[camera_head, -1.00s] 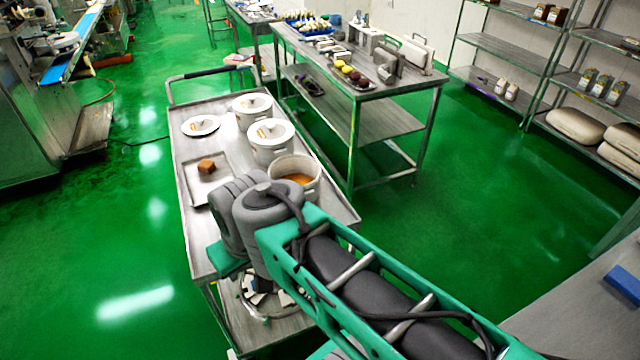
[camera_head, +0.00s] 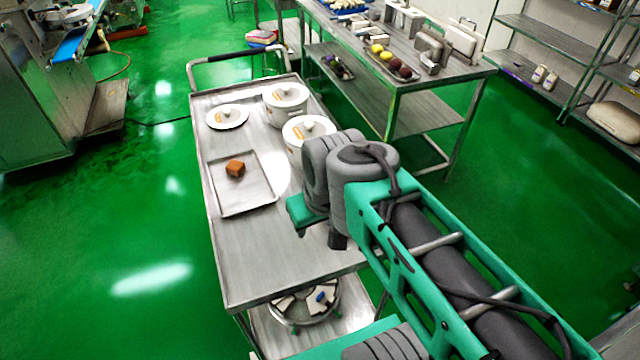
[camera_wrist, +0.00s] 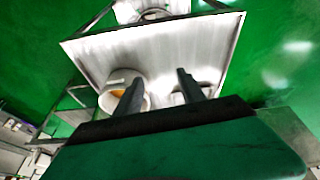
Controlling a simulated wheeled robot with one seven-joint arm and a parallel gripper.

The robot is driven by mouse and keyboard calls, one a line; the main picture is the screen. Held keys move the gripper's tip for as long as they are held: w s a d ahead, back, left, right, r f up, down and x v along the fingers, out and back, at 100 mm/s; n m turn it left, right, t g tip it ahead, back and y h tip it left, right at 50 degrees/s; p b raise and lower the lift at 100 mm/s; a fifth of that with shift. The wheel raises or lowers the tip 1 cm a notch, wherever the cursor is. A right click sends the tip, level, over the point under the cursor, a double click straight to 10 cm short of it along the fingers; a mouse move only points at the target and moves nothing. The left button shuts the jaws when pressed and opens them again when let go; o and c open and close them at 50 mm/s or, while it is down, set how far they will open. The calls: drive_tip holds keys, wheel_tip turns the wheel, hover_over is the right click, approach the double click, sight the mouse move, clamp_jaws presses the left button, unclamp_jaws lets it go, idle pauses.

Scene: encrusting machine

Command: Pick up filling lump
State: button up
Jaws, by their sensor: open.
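In the head view my wrist and arm are to the right of the tray, over the cart's right side, and hide most of the gripper. I cannot make out the lump in the wrist view.
An open pot with orange contents (camera_wrist: 124,88) shows in the wrist view. The cart's front top is clear.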

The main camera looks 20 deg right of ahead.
drive_tip(key=shift+o, duration=1)
drive_tip(key=w+d+f+n+g+b, duration=0.1)
drive_tip(key=w+d+n+b, duration=0.1)
drive_tip(key=w+n, duration=0.2)
drive_tip(key=w+d+f+n+g+b, duration=0.1)
drive_tip(key=w+d+n+b, duration=0.1)
drive_tip(key=w+n, duration=0.2)
drive_tip(key=shift+w+f, duration=0.25)
drive_tip(key=shift+w, duration=0.85)
drive_tip(key=w+d+f+n+b, duration=0.1)
drive_tip(key=w+d+f+n, duration=0.1)
drive_tip(key=w+n, duration=0.1)
drive_tip(key=w+d+f+n+g+b, duration=0.1)
drive_tip(key=w+d+f+n, duration=0.1)
drive_tip(key=w+n, duration=0.1)
drive_tip(key=w+d+f+n+b, duration=0.1)
drive_tip(key=w+d+f+n, duration=0.1)
drive_tip(key=w+n, duration=0.1)
drive_tip(key=shift+f+n+g, duration=0.15)
drive_tip(key=shift+n+g, duration=0.25)
drive_tip(key=shift+n, duration=0.1)
drive_tip(key=shift+w+d+f+n, duration=0.1)
drive_tip(key=shift+d+f+n, duration=0.05)
drive_tip(key=shift+f+n, duration=0.15)
drive_tip(key=f, duration=0.4)
drive_tip(key=f+p, duration=0.1)
drive_tip(key=f, duration=0.2)
drive_tip(key=shift+d, duration=0.25)
drive_tip(key=shift+c, duration=0.4)
drive_tip(key=c, duration=1.1)
